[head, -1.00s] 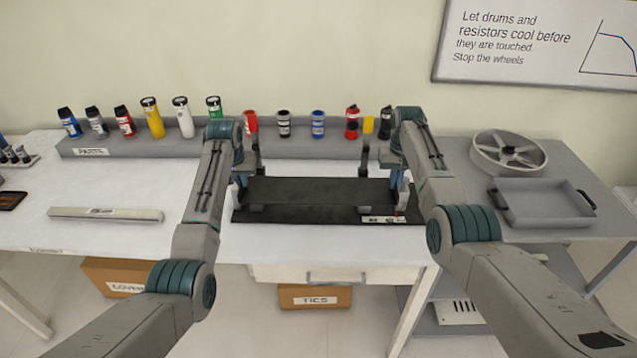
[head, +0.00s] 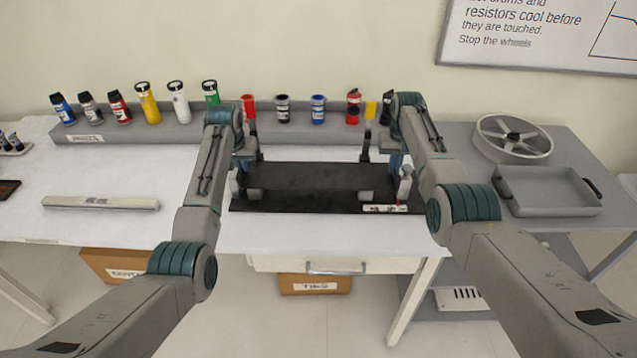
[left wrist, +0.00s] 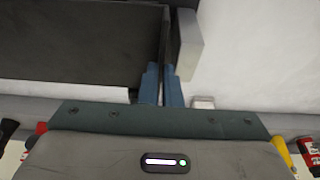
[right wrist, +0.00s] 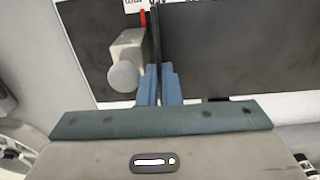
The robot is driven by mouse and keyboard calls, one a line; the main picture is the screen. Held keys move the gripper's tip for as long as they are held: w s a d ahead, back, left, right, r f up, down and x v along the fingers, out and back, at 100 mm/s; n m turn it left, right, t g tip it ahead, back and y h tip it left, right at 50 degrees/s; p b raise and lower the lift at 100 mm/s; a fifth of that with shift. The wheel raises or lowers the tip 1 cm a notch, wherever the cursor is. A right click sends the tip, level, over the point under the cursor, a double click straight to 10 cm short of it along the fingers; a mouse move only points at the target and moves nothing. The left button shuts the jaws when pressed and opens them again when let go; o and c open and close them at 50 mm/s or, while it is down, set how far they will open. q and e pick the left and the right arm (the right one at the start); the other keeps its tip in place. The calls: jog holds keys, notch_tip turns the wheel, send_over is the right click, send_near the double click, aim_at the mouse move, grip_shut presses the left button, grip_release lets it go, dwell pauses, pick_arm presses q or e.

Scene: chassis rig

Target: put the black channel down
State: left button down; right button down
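The black channel (head: 318,176) is level above a black base plate (head: 300,206) on the white table. My left gripper (head: 240,168) is shut on the channel's left end; the left wrist view shows its blue fingers (left wrist: 162,86) pinching a thin dark wall of the channel (left wrist: 75,45). My right gripper (head: 397,165) is shut on the right end; its fingers (right wrist: 159,86) pinch the wall there in the right wrist view, beside the channel (right wrist: 240,50).
A grey parts rack (head: 180,132) with several coloured bottles runs along the back. A pale bar (head: 100,203) lies at the left. A grey tray (head: 548,192) and a round wheel (head: 513,138) are on the side table at the right.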

pick_arm(q)
jog(key=shift+s+f, duration=0.2)
jog(key=shift+f, duration=0.45)
pick_arm(e)
jog(key=shift+s+d+f, duration=0.1)
jog(key=shift+s+f, duration=0.1)
jog(key=shift+f, duration=0.45)
pick_arm(q)
jog(key=shift+w+f, duration=0.15)
jog(key=shift+f, duration=0.55)
pick_arm(e)
jog(key=shift+w+f, duration=0.15)
jog(key=shift+f, duration=0.5)
pick_arm(q)
jog(key=c, duration=1.6)
grip_release()
jog(key=shift+a, duration=0.1)
pick_arm(e)
jog(key=c, duration=1.6)
grip_release()
pick_arm(q)
jog(key=shift+a, duration=0.1)
jog(key=shift+a, duration=0.1)
pick_arm(e)
jog(key=shift+d, duration=0.2)
